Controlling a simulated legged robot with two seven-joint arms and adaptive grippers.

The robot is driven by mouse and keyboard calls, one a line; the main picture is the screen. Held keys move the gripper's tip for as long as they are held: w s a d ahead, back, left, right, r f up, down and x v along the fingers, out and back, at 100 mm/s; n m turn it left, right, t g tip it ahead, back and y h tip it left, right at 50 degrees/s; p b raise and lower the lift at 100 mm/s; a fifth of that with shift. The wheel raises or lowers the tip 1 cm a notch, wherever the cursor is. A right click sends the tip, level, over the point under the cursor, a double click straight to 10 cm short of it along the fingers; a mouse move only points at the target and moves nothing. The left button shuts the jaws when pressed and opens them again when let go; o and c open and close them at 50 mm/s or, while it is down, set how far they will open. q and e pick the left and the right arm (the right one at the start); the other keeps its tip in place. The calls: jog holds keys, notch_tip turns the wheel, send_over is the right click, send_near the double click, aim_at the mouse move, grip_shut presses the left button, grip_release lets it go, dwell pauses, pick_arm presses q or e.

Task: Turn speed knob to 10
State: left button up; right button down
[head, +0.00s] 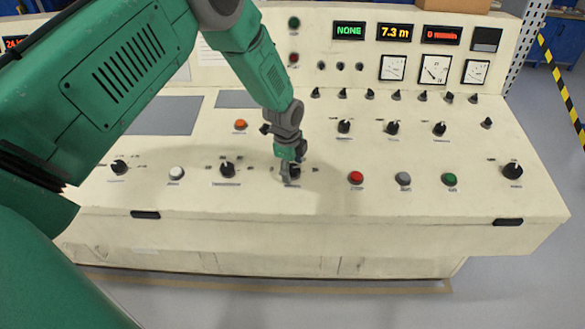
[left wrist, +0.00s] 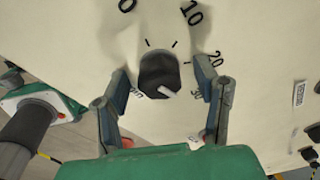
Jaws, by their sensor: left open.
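A black knob (head: 294,171) sits on the cream console panel, partly hidden by my left gripper (head: 291,177) in the head view. In the left wrist view the same knob (left wrist: 158,72) shows with a white pointer mark at its lower right, aimed roughly toward the 30 side of the scale. Printed numbers 0, 10, 20 and 30 surround it; the 10 (left wrist: 192,13) is at the upper right. My left gripper (left wrist: 162,72) is open, one finger on each side of the knob; contact cannot be told. My right gripper is not in view.
The console (head: 330,205) carries several other knobs. A red button (head: 356,178), a grey button (head: 403,179) and a green button (head: 449,180) are right of my gripper. A display reading 0 m/min (head: 441,35) is at the back. A black knob (head: 228,170) is close on the left.

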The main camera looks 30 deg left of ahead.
pick_arm(q)
jog(key=shift+d+f, duration=0.15)
jog(key=shift+d, duration=0.05)
jog(key=c, duration=1.2)
jog(key=shift+o, duration=0.3)
jog(key=shift+a, duration=0.1)
